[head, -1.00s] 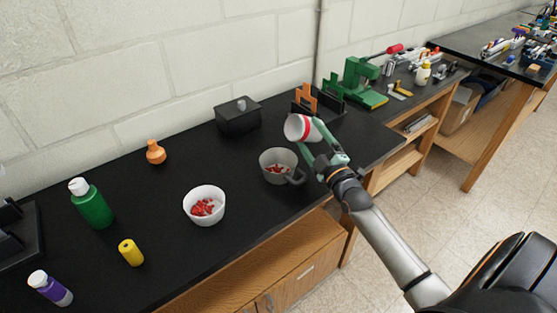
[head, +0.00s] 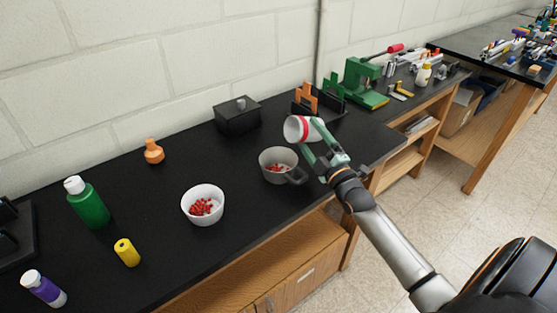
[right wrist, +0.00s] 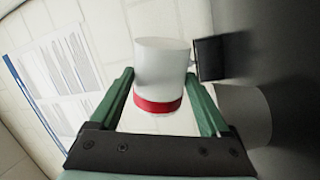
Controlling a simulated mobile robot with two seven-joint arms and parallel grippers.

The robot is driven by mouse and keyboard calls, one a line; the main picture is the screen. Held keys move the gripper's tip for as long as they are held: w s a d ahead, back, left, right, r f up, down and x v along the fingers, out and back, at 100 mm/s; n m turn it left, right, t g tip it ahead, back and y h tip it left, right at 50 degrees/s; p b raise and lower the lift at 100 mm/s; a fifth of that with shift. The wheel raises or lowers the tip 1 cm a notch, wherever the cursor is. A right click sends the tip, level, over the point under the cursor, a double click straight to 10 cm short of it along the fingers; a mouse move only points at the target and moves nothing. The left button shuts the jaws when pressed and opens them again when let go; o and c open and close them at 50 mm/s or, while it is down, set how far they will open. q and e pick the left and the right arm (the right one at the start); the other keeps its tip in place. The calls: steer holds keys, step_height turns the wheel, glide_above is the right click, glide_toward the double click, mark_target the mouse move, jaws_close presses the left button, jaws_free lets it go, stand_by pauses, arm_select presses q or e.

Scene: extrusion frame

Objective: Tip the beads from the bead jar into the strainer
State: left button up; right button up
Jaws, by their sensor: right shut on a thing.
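The bead jar (head: 292,128), white with a red band, is tipped on its side in my right gripper (head: 312,137). Its open end points left, above and slightly right of a grey handled vessel (head: 265,165), which I take as the strainer. Red beads lie inside that vessel; no falling beads are visible. In the right wrist view the jar (right wrist: 162,65) sits between the green fingers (right wrist: 160,85), its red band nearest the palm. The jar's inside is mostly hidden. My left gripper is out of view.
A white bowl (head: 190,212) with red beads stands left of the strainer. A dark box (head: 237,121) and an orange-black rack (head: 303,103) stand behind. Green (head: 90,205), yellow (head: 127,253), purple (head: 44,289) and orange (head: 153,152) items stand at the left.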

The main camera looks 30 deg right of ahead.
mark_target(301, 138)
steer(key=shift+f, duration=0.1)
steer(key=shift+a+r+n+y, duration=0.25)
steer(key=shift+a+n, duration=0.2)
steer(key=shift+n, duration=0.2)
steer(key=shift+a+r+n+y, duration=0.15)
steer(key=shift+a+n+y, duration=0.2)
steer(key=shift+n, duration=0.3)
steer(key=shift+a+r+n+b, duration=0.2)
steer(key=shift+r+n+b, duration=0.15)
steer(key=shift+n+b, duration=0.5)
steer(key=shift+a+f+n+y, duration=0.15)
steer(key=shift+f+n+y, duration=0.1)
steer(key=shift+n, duration=0.4)
steer(key=shift+a+f+n+y, duration=0.1)
steer(key=shift+f+n+y, duration=0.1)
steer(key=shift+n, duration=0.4)
steer(key=shift+w+a+r+n+y+p, duration=0.1)
steer(key=shift+a+r+n+y+p, duration=0.15)
steer(key=shift+n, duration=0.45)
steer(key=shift+s+a+r+n+y+p, duration=0.1)
steer(key=shift+a+n+y+p, duration=0.15)
steer(key=shift+n, duration=0.45)
steer(key=shift+w+a+r+n+y+p, duration=0.1)
steer(key=shift+r+n+y+p, duration=0.15)
steer(key=shift+n, duration=0.45)
